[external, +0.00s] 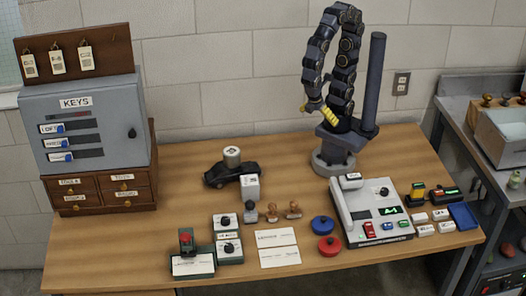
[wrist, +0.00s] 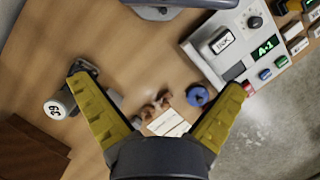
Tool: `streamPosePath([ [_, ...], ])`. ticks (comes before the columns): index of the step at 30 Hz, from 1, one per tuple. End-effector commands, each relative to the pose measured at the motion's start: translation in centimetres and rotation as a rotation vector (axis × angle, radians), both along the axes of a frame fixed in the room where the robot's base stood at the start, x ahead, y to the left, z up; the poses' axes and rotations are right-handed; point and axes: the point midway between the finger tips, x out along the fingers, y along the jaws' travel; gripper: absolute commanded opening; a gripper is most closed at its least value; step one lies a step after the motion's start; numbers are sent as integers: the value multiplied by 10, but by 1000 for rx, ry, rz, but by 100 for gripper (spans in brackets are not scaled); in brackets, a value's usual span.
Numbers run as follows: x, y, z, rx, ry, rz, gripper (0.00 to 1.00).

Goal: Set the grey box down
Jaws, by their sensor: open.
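A small light-grey box (external: 250,187) stands upright on the wooden table (external: 190,160), in front of a black toy car (external: 230,174). In the wrist view I cannot make the box out; my left finger covers that area. My gripper (external: 321,112) is raised high above the back of the table, close to my folded arm and well away from the box. In the wrist view my gripper (wrist: 158,90) has its yellow fingers wide apart, with nothing between them.
Stamps (external: 272,212), white cards (external: 277,238), a blue pad (external: 322,224) and a red pad (external: 330,246) lie nearby. A console (external: 375,210) stands right, a key cabinet (external: 85,125) left. Bare table lies left of the car.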

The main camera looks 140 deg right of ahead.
Motion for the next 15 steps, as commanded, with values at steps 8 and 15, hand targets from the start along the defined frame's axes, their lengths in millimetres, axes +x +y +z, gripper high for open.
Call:
streamPosePath([
  [8, -17, 0, 36, -23, -192, 70, 100],
  [15, -17, 0, 35, -23, -185, 65, 100],
])
